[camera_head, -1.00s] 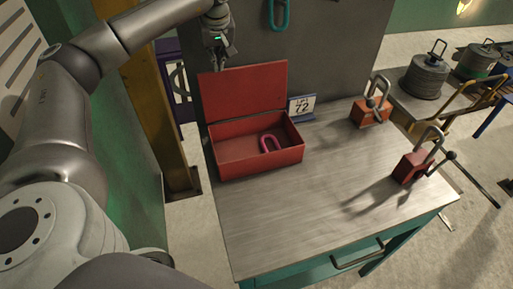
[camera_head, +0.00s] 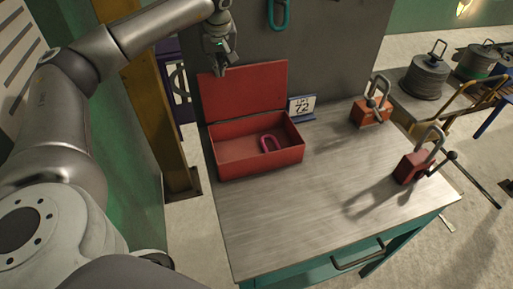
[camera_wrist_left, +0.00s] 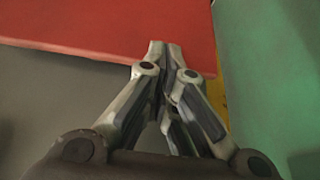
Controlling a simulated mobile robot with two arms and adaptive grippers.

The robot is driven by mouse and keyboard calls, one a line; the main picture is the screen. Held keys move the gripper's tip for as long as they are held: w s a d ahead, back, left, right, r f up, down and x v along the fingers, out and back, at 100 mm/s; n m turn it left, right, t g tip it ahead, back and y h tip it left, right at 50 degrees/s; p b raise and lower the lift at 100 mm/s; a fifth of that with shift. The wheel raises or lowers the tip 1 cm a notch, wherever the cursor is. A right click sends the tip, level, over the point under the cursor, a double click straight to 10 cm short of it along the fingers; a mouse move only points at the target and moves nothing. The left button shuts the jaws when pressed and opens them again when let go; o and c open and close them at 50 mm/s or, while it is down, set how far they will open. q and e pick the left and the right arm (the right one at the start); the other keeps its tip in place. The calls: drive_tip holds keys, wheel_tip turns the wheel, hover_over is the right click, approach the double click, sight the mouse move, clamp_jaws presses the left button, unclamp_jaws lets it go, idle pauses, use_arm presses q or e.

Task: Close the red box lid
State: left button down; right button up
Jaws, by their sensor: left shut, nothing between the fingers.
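My left gripper (camera_head: 219,70) is shut and empty, at the top left edge of the lid. In the left wrist view my left gripper (camera_wrist_left: 165,45) overlaps the lower edge of the red lid (camera_wrist_left: 100,25); I cannot tell whether it touches. My right gripper is not in view.
The table (camera_head: 310,200) is clear in front. A number sign (camera_head: 301,107) stands right of the lid. An orange block with a shackle (camera_head: 371,111) and a red block with a shackle (camera_head: 413,168) sit at the right. A grey panel (camera_head: 340,50) rises behind.

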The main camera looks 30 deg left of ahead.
use_arm(q)
drive_tip(key=s+d+f, duration=0.1)
drive_tip(key=s+d, duration=0.3)
drive_tip(key=d, duration=0.1)
drive_tip(key=shift+b, duration=0.45)
idle(1.2)
drive_tip(key=shift+r, duration=0.15)
wheel_tip(320, 180, up, 6)
drive_tip(key=p, duration=0.5)
idle(0.3)
drive_tip(key=shift+f, duration=0.2)
idle(1.0)
